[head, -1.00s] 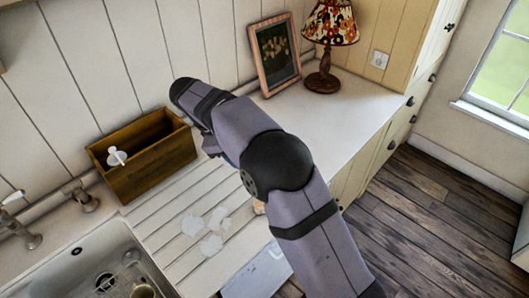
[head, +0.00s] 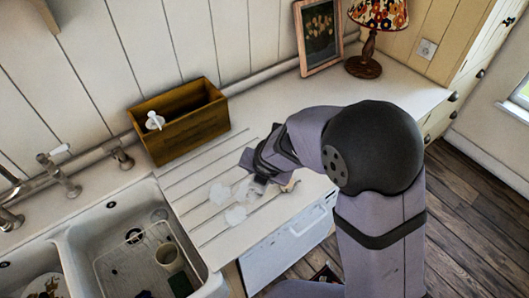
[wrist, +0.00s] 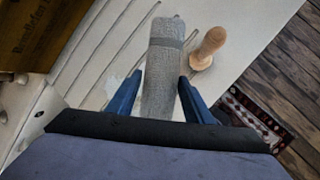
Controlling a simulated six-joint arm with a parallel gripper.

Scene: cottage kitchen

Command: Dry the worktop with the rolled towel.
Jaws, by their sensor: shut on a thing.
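The rolled towel (wrist: 163,75) is a grey cylinder with a band around it. In the wrist view it lies lengthwise between the blue fingers of my gripper (wrist: 158,90), which is shut on it. Pale wet patches (head: 235,215) lie on the grooves just left of and in front of my gripper. A wet patch (wrist: 115,86) also shows beside the left finger in the wrist view. I cannot tell whether the towel touches the worktop.
A wooden knobbed object (wrist: 208,47) stands right of the towel, close to it. A wooden box (head: 185,125) holding a white-handled thing stands at the wall. The sink (head: 140,250) with a mug (head: 169,257) is at left. A picture frame (head: 320,38) and lamp (head: 368,40) stand behind.

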